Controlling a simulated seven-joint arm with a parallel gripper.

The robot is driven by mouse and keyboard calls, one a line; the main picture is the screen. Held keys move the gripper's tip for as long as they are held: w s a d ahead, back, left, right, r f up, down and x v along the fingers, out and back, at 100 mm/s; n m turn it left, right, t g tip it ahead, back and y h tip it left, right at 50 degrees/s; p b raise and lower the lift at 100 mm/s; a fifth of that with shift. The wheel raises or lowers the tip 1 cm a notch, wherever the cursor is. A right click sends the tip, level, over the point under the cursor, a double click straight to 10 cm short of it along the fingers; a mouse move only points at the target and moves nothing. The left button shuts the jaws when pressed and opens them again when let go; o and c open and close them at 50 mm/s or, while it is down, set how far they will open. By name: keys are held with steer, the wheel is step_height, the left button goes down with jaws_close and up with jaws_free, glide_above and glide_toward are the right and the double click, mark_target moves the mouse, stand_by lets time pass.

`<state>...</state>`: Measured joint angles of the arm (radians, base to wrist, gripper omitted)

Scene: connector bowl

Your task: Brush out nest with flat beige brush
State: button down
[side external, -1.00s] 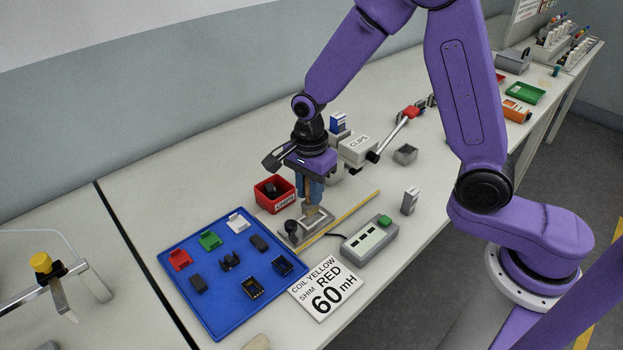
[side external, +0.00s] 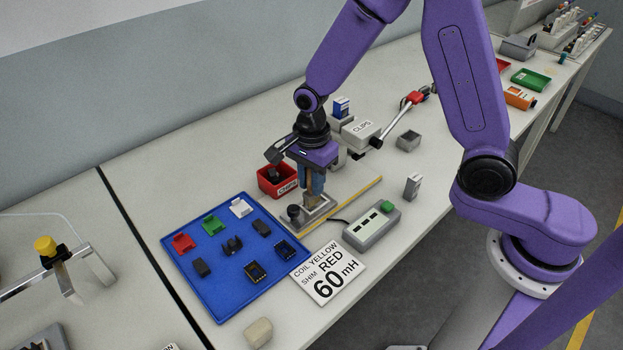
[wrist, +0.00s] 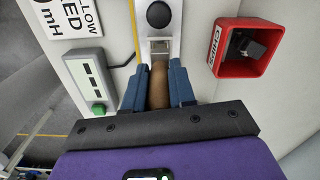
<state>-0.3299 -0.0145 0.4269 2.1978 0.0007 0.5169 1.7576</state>
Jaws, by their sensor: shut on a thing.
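My gripper (side external: 312,190) is shut on the flat beige brush and points down over the nest. In the wrist view the brush's tan handle (wrist: 158,88) sits between the two blue fingers of my gripper (wrist: 154,76). The nest (side external: 326,213) is a small grey metal fixture with a black knob (side external: 293,211) at its left end. In the wrist view the knob (wrist: 158,14) is straight ahead of the brush. The brush's lower end is at the nest; its bristles are too small and hidden to tell whether they touch.
A red CHIPS bin (side external: 277,181) stands close behind the nest. A blue tray (side external: 218,291) of small parts is to the left. A grey box with a green button (side external: 372,228) and a label card (side external: 330,272) are in front. A yellow strip (side external: 350,202) runs alongside the nest.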

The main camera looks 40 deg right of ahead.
steer(key=shift+f, duration=0.7)
stand_by(0.4)
steer(key=shift+d, duration=0.2)
steer(key=shift+d+r, duration=0.1)
steer(key=shift+d, duration=0.5)
steer(key=shift+a, duration=0.1)
steer(key=shift+a, duration=0.7)
steer(key=shift+d, duration=0.25)
steer(key=shift+d, duration=0.55)
steer(key=shift+a, duration=0.1)
steer(key=shift+a, duration=0.7)
